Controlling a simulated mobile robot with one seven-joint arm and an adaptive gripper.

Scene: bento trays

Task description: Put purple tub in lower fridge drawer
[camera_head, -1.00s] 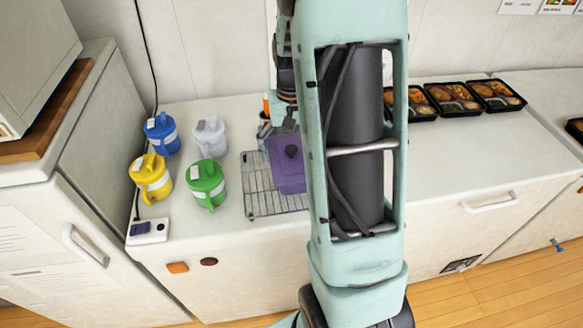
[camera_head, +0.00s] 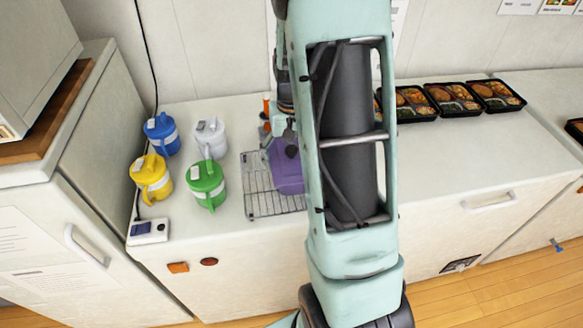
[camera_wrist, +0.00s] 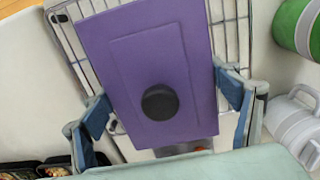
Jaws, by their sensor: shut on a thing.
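The purple tub (camera_head: 287,172) sits on the wire rack on the counter in the head view, partly hidden by my arm. In the wrist view the purple tub (camera_wrist: 130,45) has a flat lid with a round black knob. My gripper (camera_wrist: 163,105) is shut on the tub, with a blue-padded finger on either side of it. In the head view my fingers are mostly hidden behind the arm. No drawer shows open, and I cannot tell which front is the lower fridge drawer.
The wire rack (camera_head: 258,192) lies under the tub. Blue (camera_head: 162,135), white (camera_head: 210,138), yellow (camera_head: 151,178) and green (camera_head: 206,184) jugs stand left of it. Filled bento trays (camera_head: 454,98) line the back right. White fronts with handles are at left (camera_head: 85,245) and right (camera_head: 490,202).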

